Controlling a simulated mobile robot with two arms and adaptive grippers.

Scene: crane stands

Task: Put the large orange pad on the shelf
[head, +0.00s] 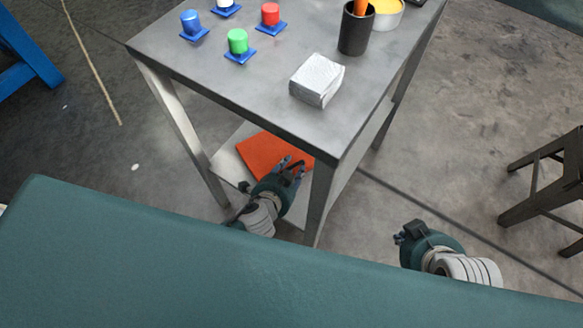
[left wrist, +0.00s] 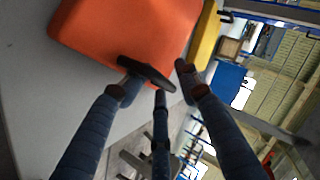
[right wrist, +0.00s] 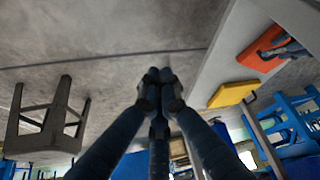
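The large orange pad (head: 262,151) lies flat on the lower shelf (head: 228,166) of the grey metal table, partly hidden by the tabletop. It fills the upper part of the left wrist view (left wrist: 125,30) and also shows in the right wrist view (right wrist: 252,61). My left gripper (head: 291,166) is at the pad's near edge, fingers spread around a gap, with no clear grip on the pad. A dark bar by its fingertips looks like a finger part, but I cannot be sure. My right gripper (head: 401,238) is empty, away from the table, with its fingertips together (right wrist: 158,75).
The tabletop (head: 170,40) holds several coloured cylinders on blue bases, a silver block (head: 317,80), a black cup (head: 355,30) and a yellow round container (head: 387,12). The table's front leg (head: 320,200) stands close beside my left gripper. A dark stool (head: 545,190) stands at right.

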